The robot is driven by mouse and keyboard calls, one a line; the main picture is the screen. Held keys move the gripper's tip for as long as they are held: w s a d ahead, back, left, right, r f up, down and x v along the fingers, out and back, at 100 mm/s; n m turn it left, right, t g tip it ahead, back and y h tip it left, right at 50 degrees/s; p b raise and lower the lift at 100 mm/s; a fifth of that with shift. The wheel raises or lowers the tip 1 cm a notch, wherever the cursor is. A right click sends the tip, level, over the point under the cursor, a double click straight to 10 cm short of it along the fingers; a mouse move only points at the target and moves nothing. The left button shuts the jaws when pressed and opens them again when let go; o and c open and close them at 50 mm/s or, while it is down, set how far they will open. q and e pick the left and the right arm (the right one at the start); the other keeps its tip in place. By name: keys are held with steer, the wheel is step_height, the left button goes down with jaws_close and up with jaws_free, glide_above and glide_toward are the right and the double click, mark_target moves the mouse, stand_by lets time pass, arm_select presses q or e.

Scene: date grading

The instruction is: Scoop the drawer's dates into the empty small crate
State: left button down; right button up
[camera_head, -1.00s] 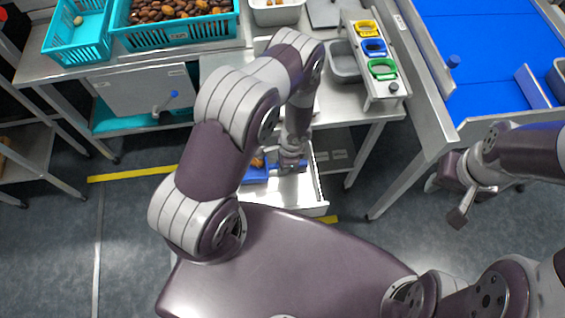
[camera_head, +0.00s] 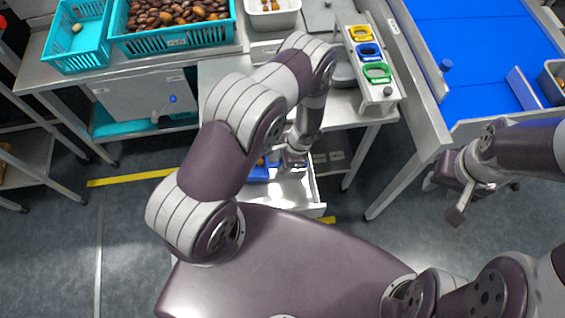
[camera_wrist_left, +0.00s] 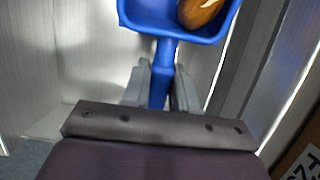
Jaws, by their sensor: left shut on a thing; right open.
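My left gripper (camera_head: 291,164) is over the pulled-out white drawer (camera_head: 316,205). It is shut on the handle of a blue scoop (camera_head: 261,173), which also shows in the left wrist view (camera_wrist_left: 165,22). A brown date (camera_wrist_left: 203,10) lies in the scoop's bowl. Most of the drawer's inside is hidden by my left arm, so I cannot tell what dates lie there. A small grey crate (camera_head: 343,77) on the table is mostly hidden behind my left arm. My right gripper (camera_head: 457,214) is open and empty, at the right above the floor.
A turquoise crate (camera_head: 180,40) full of dates stands at the back left, beside a smaller turquoise crate (camera_head: 62,62) holding one pale date. A white container (camera_head: 275,20) holds a few dates. A rack (camera_head: 365,75) with yellow, blue and green rings and a blue conveyor (camera_head: 480,60) are on the right.

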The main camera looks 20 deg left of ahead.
arm_select(q)
steer(key=shift+w+d+r+y+p, duration=0.15)
steer(key=shift+r+y+p, duration=0.15)
steer(key=shift+r+p, duration=0.9)
steer(key=shift+r+b, duration=0.35)
steer(key=shift+b, duration=0.05)
steer(key=shift+w+d+r+y+p, duration=0.15)
steer(key=shift+w+d+r+p, duration=0.1)
steer(key=shift+r, duration=0.4)
steer(key=shift+w+d+r+y+p, duration=0.15)
steer(key=shift+d+r+p, duration=0.1)
steer(key=shift+r, duration=0.4)
steer(key=shift+d+r+g, duration=0.25)
steer(key=shift+r+g, duration=0.05)
steer(key=shift+r, duration=0.05)
steer(key=shift+a+f, duration=0.1)
